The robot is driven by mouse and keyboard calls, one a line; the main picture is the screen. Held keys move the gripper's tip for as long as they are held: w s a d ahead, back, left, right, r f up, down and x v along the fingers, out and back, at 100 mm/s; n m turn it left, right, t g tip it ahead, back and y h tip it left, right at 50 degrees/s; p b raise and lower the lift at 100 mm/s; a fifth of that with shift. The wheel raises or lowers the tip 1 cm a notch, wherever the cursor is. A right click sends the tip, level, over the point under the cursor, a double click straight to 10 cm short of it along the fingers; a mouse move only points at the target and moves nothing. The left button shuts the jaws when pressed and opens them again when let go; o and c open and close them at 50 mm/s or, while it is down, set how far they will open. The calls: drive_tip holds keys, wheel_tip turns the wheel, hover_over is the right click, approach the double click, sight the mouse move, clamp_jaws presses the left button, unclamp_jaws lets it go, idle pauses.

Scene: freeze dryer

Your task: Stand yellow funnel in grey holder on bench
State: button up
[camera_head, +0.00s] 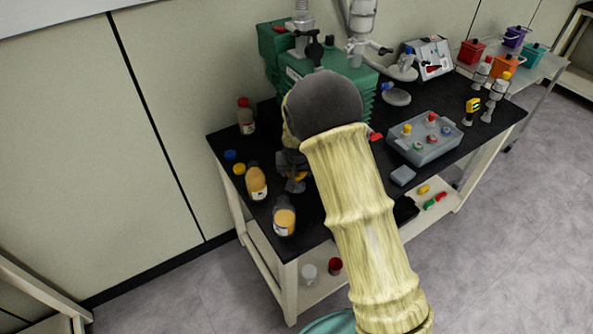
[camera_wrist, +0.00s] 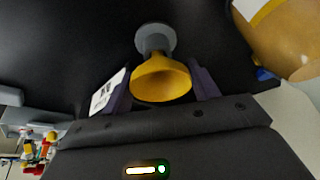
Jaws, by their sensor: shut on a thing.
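The yellow funnel (camera_wrist: 162,84) is between the two dark fingers of my gripper (camera_wrist: 163,77) in the wrist view, with its wide mouth toward the camera. Its narrow end points at the round grey holder (camera_wrist: 155,33) on the black bench. The stem lines up with the holder, but I cannot tell whether it is inside it or just in front. In the head view my arm hides most of this; a small bit of the yellow funnel (camera_head: 302,176) shows by my gripper (camera_head: 294,182) over the left part of the bench.
Two jars with orange contents (camera_head: 256,184) (camera_head: 284,219) stand close by at the bench's left edge. One jar (camera_wrist: 285,35) is near the right finger. A red-capped bottle (camera_head: 246,118) and green machine (camera_head: 275,42) stand behind.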

drive_tip(key=shift+f, duration=0.3)
idle(0.5)
drive_tip(key=o, duration=1)
drive_tip(key=shift+o, duration=0.2)
drive_tip(key=shift+r, duration=0.15)
drive_tip(key=v, duration=1.7)
drive_tip(key=shift+b, duration=0.45)
drive_tip(key=shift+r, duration=0.1)
